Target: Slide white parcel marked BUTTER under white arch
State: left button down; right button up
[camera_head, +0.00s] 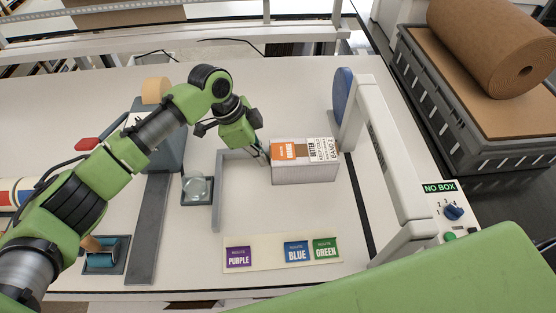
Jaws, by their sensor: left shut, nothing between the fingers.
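The white parcel (305,174) marked BUTTER lies on the pale table near the middle, with an orange label, a brown tape strip and a white printed label on top. The white arch (389,150) stands to its right, over a dark line on the table. The parcel's right end is close to the line, left of the arch. My left gripper (264,157) is shut and empty at the parcel's left end, pointing down. I cannot tell whether its fingertips touch the parcel. My right gripper is out of view.
A grey angled guide (217,198) stands left of the parcel. A blue disc (343,95) is by the arch's far post. A NO BOX control panel (447,211) is at the right. Purple, blue and green cards lie on a strip (268,264) in front. Table between parcel and strip is clear.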

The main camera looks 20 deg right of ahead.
aim_at(296, 151)
pick_arm(q)
jog(key=shift+d, duration=0.15)
jog(key=shift+s+d, duration=0.15)
jog(key=shift+d, duration=0.55)
jog(key=shift+s+d, duration=0.15)
jog(key=shift+d, duration=0.6)
jog(key=shift+s+d, duration=0.15)
jog(key=shift+d, duration=0.25)
jog(key=shift+s+d, duration=0.15)
jog(key=shift+d, duration=0.95)
jog(key=shift+s+d, duration=0.15)
jog(key=shift+d, duration=0.3)
jog(key=shift+s+d, duration=0.15)
jog(key=shift+d, duration=0.9)
